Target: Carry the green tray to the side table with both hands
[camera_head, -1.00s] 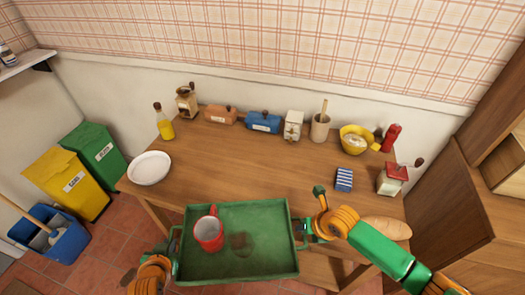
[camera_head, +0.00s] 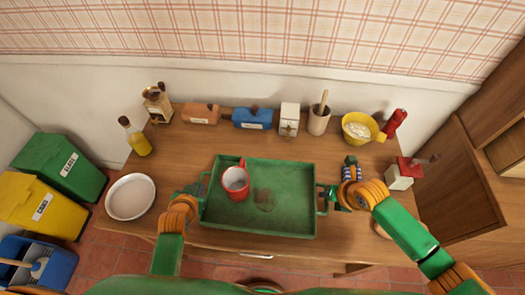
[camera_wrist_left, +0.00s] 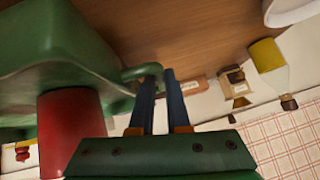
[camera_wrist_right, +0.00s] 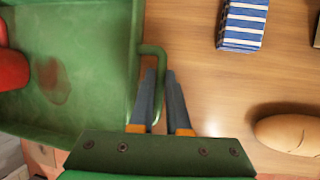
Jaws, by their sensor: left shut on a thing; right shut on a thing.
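The green tray (camera_head: 285,180) is over the front middle of the wooden table (camera_head: 230,145) in the head view; I cannot tell whether it touches the top. A red mug (camera_head: 236,180) stands in its left part, beside a dark brown stain. My left gripper (camera_head: 196,190) is shut on the tray's left handle, which also shows in the left wrist view (camera_wrist_left: 140,72). My right gripper (camera_head: 328,195) is shut on the right handle, seen between the fingers in the right wrist view (camera_wrist_right: 158,85).
A white plate (camera_head: 130,197) lies left of the tray. A striped blue box (camera_wrist_right: 242,22) and a bread loaf (camera_wrist_right: 290,133) are close to my right gripper. An oil bottle (camera_head: 136,138), canisters (camera_head: 253,118) and a yellow bowl (camera_head: 360,128) line the back.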

